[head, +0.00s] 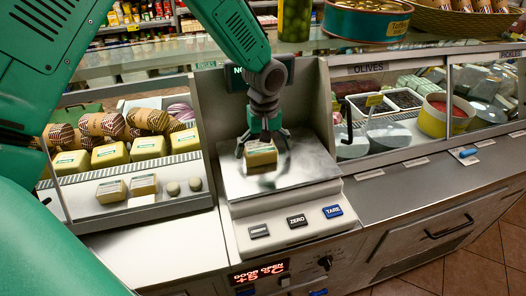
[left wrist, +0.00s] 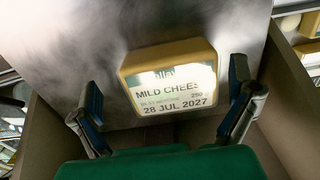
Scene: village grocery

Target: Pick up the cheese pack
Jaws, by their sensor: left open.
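A yellow cheese pack (head: 261,155) with a white label is on the metal plate of the scale (head: 310,170) in the head view. In the left wrist view the pack (left wrist: 172,82) shows its label, reading "MILD CHEES" and "28 JUL 2027". My left gripper (head: 264,148) points down over the pack. Its fingers are open, one on each side of the pack, and in the left wrist view gaps show between the fingers and the pack. My right gripper is not in view.
Two similar packs (head: 143,185) lie on the ledge of the display case at left, beside small round items. More yellow packs (head: 149,147) stand behind them. The scale's front has several buttons (head: 297,221). Glass-fronted olive compartments (head: 375,140) stand at right.

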